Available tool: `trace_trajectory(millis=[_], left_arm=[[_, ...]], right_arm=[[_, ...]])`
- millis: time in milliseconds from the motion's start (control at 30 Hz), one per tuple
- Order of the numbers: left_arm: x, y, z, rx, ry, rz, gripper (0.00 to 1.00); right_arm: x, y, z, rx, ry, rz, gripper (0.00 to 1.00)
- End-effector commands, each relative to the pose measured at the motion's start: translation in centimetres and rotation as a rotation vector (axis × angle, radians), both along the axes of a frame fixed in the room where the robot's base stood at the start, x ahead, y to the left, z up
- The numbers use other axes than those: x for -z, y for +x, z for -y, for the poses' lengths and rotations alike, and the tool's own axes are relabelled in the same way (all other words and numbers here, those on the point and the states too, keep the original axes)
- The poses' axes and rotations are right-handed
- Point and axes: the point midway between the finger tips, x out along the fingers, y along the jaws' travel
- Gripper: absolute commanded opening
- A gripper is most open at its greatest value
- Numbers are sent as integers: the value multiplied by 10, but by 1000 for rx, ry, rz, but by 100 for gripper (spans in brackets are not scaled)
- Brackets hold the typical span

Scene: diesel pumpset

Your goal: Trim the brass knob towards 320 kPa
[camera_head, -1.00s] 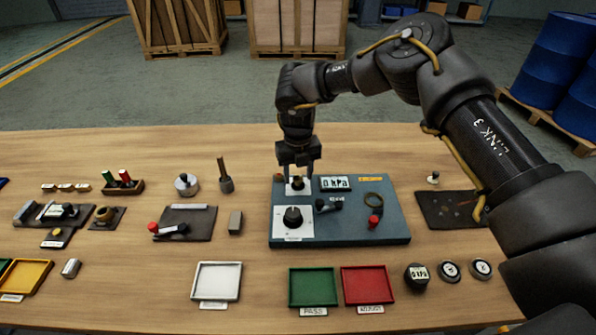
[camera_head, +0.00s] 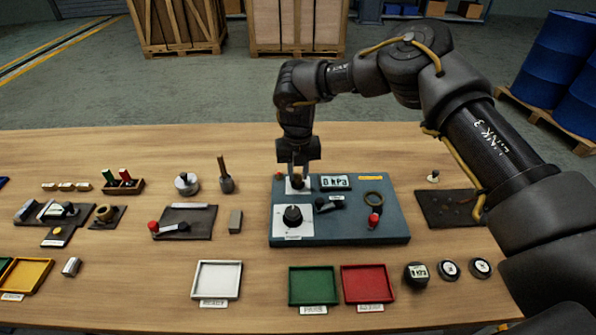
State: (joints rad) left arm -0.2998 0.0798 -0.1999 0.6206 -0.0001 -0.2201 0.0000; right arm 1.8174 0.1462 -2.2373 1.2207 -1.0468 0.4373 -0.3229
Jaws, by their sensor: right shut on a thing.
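A blue-grey panel (camera_head: 345,236) lies in the middle of the table. My right gripper (camera_head: 298,178) points down at its back left corner, shut on a small brownish knob (camera_head: 298,181) over a white plate. The fingers partly hide the knob. A display (camera_head: 335,182) beside it shows what looks like "0 kPa". A black dial knob (camera_head: 292,215) sits on a white plate in front. The panel also carries a red-knobbed lever (camera_head: 373,220), a dark handle (camera_head: 329,202) and a brass-coloured ring (camera_head: 373,198). My left gripper is not in view.
White (camera_head: 217,281), green (camera_head: 314,286) and red (camera_head: 368,285) trays line the front. Round gauges (camera_head: 449,270) stand at the right front. A dark plate with a red-knobbed lever (camera_head: 187,222) lies left of the panel. My right arm spans the right side.

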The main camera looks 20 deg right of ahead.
Motion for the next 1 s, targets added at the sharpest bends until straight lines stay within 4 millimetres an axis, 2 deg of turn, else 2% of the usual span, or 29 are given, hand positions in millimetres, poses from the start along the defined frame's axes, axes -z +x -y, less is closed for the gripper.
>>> trace_trajectory(millis=[500, 1000], left_arm=[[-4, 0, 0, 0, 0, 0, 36], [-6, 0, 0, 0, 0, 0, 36]], right_arm=[[-1, 1, 0, 396, 1, 1, 2], [-1, 1, 0, 559, 1, 4, 2]])
